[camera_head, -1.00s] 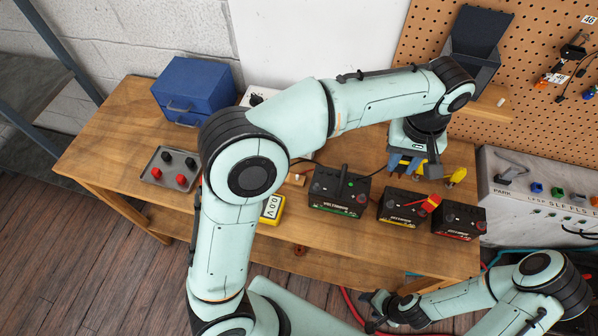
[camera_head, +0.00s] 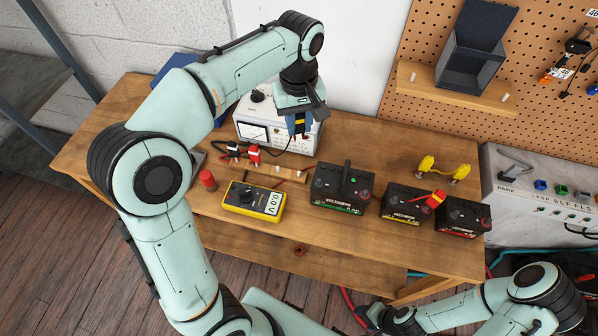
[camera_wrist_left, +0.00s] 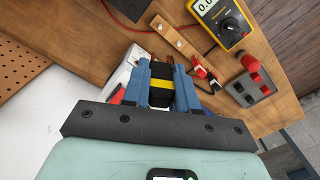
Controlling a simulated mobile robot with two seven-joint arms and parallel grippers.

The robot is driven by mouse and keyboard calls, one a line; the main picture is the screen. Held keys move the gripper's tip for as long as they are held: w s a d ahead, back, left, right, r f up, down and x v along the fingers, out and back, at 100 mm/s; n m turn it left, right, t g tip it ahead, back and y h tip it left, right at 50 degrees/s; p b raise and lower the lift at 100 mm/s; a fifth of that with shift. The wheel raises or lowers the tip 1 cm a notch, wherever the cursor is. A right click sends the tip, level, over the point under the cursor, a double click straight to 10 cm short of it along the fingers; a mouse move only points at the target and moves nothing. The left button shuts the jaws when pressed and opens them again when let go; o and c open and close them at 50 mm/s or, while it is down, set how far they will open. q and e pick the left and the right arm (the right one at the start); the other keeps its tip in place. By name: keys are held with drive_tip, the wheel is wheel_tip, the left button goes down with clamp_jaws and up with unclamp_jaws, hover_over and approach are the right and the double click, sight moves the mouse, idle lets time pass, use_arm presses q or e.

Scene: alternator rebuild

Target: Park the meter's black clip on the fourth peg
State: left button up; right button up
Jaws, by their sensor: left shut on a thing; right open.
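My left gripper (camera_head: 299,128) is shut on a black clip with a yellow band (camera_wrist_left: 161,86), held in the air in front of the white instrument box. A thin black lead (camera_head: 284,149) runs near it. The wooden peg rail (camera_head: 291,178) lies behind the yellow meter (camera_head: 254,200); two bare pegs show on its right part. A black clip (camera_head: 233,150) and a red clip (camera_head: 254,155) sit at its left end. The rail (camera_wrist_left: 186,44) and meter (camera_wrist_left: 221,18) also show in the left wrist view. My right gripper (camera_head: 372,314) is open and empty, below the table's front edge.
The white instrument box (camera_head: 281,135) stands close behind the rail. Three black batteries (camera_head: 341,190) stand to the right. A yellow piece (camera_head: 441,168) lies behind them. Table between box and yellow piece is clear.

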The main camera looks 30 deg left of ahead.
use_arm(q)
wheel_tip(320, 180, down, 13)
drive_tip(key=b, duration=0.6)
drive_tip(key=shift+b, duration=0.3)
drive_tip(key=shift+f+b, duration=0.3)
drive_tip(key=shift+f, duration=0.25)
use_arm(e)
drive_tip(key=s+f, duration=0.5)
drive_tip(key=f, duration=0.4)
drive_tip(key=shift+s+g, duration=0.3)
use_arm(q)
drive_tip(key=shift+f, duration=0.1)
drive_tip(key=shift+f+b, duration=0.7)
drive_tip(key=shift+f, duration=0.4)
use_arm(e)
drive_tip(key=shift+s+f, duration=0.25)
drive_tip(key=shift+f, duration=0.45)
use_arm(q)
drive_tip(key=o, duration=0.8)
drive_tip(key=shift+o, duration=0.2)
drive_tip(key=shift+r, duration=0.15)
use_arm(e)
drive_tip(key=shift+r, duration=0.15)
